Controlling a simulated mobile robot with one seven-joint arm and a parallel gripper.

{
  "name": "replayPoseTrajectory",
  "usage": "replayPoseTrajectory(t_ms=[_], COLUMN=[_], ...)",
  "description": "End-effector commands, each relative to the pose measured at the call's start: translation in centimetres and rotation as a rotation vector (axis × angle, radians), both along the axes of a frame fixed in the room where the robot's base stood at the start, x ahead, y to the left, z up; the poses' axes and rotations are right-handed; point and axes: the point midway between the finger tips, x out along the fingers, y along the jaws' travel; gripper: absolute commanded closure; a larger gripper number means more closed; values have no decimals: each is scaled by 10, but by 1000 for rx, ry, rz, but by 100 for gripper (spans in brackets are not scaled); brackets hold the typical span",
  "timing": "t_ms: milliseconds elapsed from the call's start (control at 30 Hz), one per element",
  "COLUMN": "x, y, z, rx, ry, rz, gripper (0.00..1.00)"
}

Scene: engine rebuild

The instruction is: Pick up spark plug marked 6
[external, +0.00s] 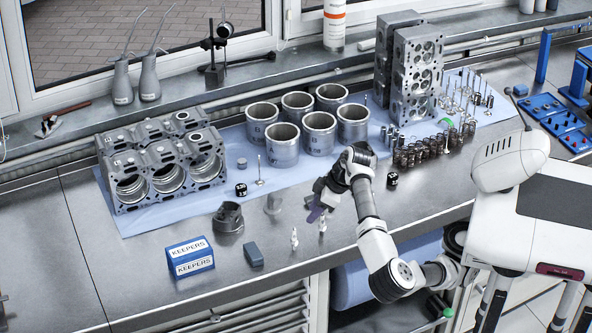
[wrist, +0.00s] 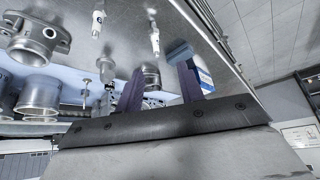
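Two small white-and-metal spark plugs stand on the bench near its front edge in the external view: a left spark plug (external: 294,239) and a right spark plug (external: 322,225). Two spark plugs also show in the wrist view, one at upper left (wrist: 98,22) and one nearer the middle (wrist: 154,38). I cannot read a number on either. My gripper (external: 317,208) is above the bench, close to the right spark plug in the picture. In the wrist view its two purple fingers (wrist: 160,82) are spread apart with nothing gripped between them.
A blue KEEPERS box (external: 190,259) and a grey-blue block (external: 253,254) are left of the plugs. A dark metal housing (external: 228,218) stands behind them. Several cylinder liners (external: 282,145) stand on the blue mat, beside an engine block (external: 163,165). Bare bench lies around the plugs.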

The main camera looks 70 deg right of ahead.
Motion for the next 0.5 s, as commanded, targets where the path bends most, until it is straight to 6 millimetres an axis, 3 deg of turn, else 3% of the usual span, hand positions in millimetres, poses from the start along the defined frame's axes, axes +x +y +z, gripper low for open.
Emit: replayPoseTrajectory(t_ms=[200, 500], x=[20, 35], y=[3, 3], z=[-34, -53], rx=[-3, -5], ry=[3, 2], rz=[-2, -4], gripper=[62, 62])
